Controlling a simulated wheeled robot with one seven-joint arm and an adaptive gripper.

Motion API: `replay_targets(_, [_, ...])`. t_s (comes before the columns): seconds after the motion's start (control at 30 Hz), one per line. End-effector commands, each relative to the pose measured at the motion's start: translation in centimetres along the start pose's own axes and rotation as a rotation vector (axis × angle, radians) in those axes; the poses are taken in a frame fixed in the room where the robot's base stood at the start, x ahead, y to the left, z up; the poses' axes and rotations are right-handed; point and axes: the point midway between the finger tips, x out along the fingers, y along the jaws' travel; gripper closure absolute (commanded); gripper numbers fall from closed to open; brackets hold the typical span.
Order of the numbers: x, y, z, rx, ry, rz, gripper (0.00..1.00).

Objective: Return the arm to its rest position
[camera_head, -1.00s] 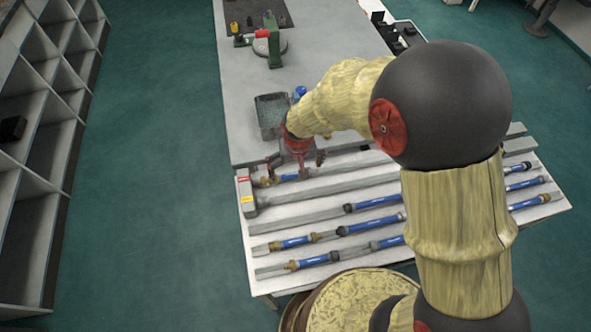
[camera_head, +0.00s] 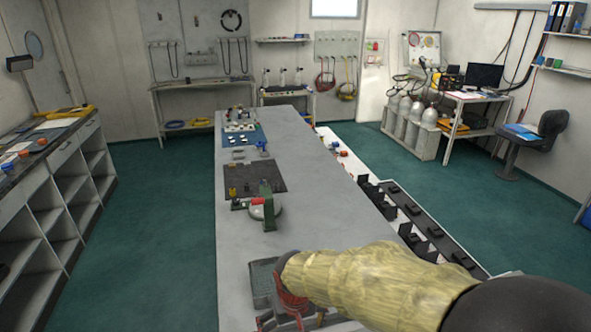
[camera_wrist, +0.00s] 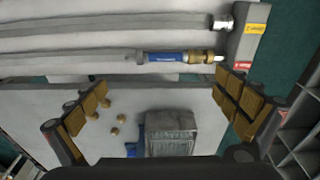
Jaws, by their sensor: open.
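My gripper (camera_head: 292,318) is at the bottom of the head view, beside the grey tray (camera_head: 262,284) on the long bench. Its fingers are spread in the wrist view (camera_wrist: 162,86), with nothing between them. My arm (camera_head: 375,285) stretches in from the lower right and hides part of the bench's near end. In the wrist view, a blue tube with brass fittings (camera_wrist: 172,57) lies on a grey rail beyond the fingertips, apart from them. The tray also shows there (camera_wrist: 171,126), below the tube.
Black holders (camera_head: 425,238) line the bench's right side. In the wrist view, small brass pieces (camera_wrist: 115,131) lie near the left finger. Shelves (camera_head: 60,215) stand left, with clear floor (camera_head: 165,240) between.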

Motion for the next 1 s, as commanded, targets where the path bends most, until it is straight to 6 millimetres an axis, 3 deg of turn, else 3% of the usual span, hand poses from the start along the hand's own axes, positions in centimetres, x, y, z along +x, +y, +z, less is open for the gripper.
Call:
replay_targets(0.13, [0.0,0.6,3.9,-0.047,-0.076,0.007,0.0])
replay_targets(0.37, [-6.1,4.0,8.6,-0.041,-0.055,0.001,0.0])
replay_targets(0.7, [-15.0,9.8,15.1,0.086,0.113,0.013,0.0])
replay_targets(1.0, [-20.8,13.4,18.2,0.231,0.317,0.062,0.0])
